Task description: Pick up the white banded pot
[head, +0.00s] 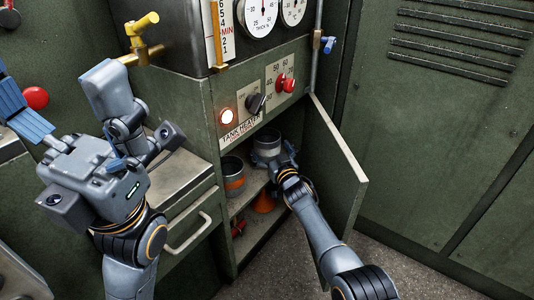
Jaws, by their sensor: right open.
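The white banded pot (267,136) stands upright inside the open cabinet, on the upper shelf. It is a grey, open-topped pot with a pale band, and its lower part is hidden behind my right gripper. My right gripper (272,158) is open, with its fingers at the near side of this pot. I cannot tell whether they touch it. My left gripper (52,92) is at the left, away from the cabinet, with its fingers spread and nothing between them.
A second pot with an orange band (234,184) stands close to the left on the same shelf. An orange object (264,204) sits lower down. The open cabinet door (340,165) bounds the right side, close to my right arm. A drawer handle (188,235) sticks out at the left.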

